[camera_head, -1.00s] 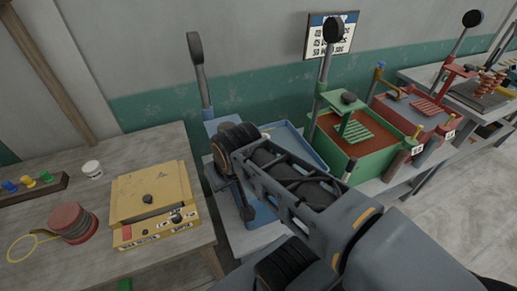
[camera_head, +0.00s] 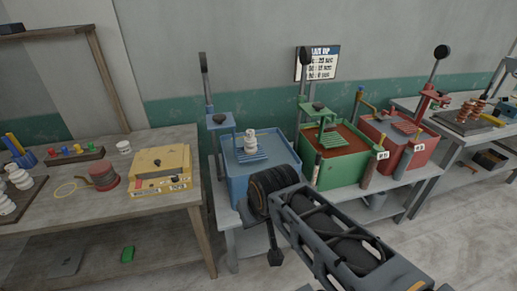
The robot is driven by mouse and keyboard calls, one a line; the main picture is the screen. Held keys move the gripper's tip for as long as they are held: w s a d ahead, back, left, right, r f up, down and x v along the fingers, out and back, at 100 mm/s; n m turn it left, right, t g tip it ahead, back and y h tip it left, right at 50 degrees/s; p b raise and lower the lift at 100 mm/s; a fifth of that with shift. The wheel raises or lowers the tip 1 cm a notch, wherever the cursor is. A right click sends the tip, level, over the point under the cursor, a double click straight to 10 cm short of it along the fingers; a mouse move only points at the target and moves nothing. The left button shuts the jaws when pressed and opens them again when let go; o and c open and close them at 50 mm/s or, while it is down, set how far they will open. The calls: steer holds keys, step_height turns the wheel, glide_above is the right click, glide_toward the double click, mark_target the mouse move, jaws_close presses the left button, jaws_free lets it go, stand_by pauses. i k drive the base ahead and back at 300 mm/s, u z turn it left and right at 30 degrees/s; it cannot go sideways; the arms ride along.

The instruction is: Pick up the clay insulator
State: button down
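A white ribbed insulator (camera_head: 250,142) stands upright on the small grated platform of the blue box-shaped station (camera_head: 236,184). More white ribbed insulators (camera_head: 20,179) stand on a dark tray at the left edge. Copper-brown ribbed ones (camera_head: 470,109) lie on the far right bench. I cannot tell by look alone which is the clay one. My arm reaches up from the lower right. My gripper (camera_head: 275,257) hangs small and dark below the arm's end, in front of the blue station and lower than the white insulator. Its fingers are too small to read.
Green (camera_head: 343,169) and red (camera_head: 403,153) stations stand right of the blue one, with upright levers.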

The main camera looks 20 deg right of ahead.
mark_target(250, 148)
steer(key=z, duration=0.65)
steer(key=i, duration=1.3)
steer(key=u, duration=0.4)
steer(key=k, duration=0.4)
steer(key=u, duration=1.25)
